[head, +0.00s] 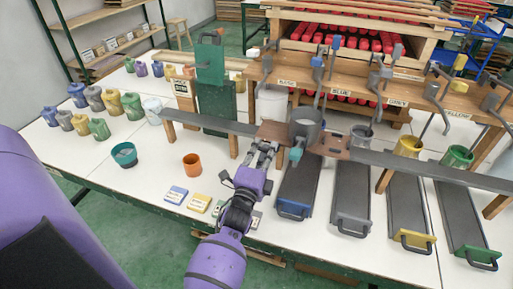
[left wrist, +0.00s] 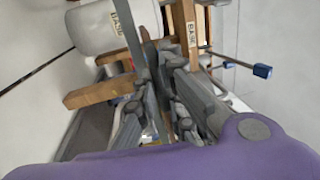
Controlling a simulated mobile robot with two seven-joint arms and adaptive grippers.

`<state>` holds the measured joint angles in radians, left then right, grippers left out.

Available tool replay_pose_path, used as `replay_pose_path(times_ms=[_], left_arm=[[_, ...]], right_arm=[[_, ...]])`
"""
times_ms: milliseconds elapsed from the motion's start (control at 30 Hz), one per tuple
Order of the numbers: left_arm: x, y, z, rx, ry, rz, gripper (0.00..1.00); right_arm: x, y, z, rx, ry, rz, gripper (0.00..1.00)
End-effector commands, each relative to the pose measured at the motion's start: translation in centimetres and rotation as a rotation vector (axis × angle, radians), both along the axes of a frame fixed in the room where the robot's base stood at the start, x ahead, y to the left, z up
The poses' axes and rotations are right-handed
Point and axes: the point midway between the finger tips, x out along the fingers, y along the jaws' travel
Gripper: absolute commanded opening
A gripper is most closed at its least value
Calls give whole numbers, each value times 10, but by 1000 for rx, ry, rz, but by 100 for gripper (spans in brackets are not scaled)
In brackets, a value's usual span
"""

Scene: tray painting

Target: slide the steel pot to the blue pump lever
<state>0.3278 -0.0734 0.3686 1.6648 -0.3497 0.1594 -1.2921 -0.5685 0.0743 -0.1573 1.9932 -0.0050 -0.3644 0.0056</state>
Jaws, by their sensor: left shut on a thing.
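The steel pot (head: 307,123) is a grey open cylinder standing upright on a brown carriage (head: 334,146) on the long grey rail. The blue pump lever (head: 318,62) stands just above and behind the pot, near the BLUE label. My left gripper (head: 266,147) is at the left front edge of the carriage and is shut on it, as far as I can tell; the contact is partly hidden. In the left wrist view the fingers (left wrist: 165,100) are beside a thin grey strip, and the pot cannot be made out. My right gripper is not in view.
A white base tank (head: 271,105) stands behind the rail, left of the pot. Other pump levers line the beam to the right. Dark trays with coloured handles lie in front. An orange cup (head: 192,165) and teal bowl (head: 124,155) are at left, with free table between.

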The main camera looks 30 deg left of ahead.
Motion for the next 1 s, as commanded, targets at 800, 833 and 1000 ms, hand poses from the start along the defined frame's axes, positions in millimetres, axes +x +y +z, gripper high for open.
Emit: replay_pose_path(times_ms=[800, 833, 1000], left_arm=[[2, -11, -1, 0, 2, 0, 29], [2, -11, -1, 0, 2, 0, 29], [2, -11, 0, 0, 1, 0, 29]], right_arm=[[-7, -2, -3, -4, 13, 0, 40], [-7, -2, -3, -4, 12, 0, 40], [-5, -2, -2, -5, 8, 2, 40]])
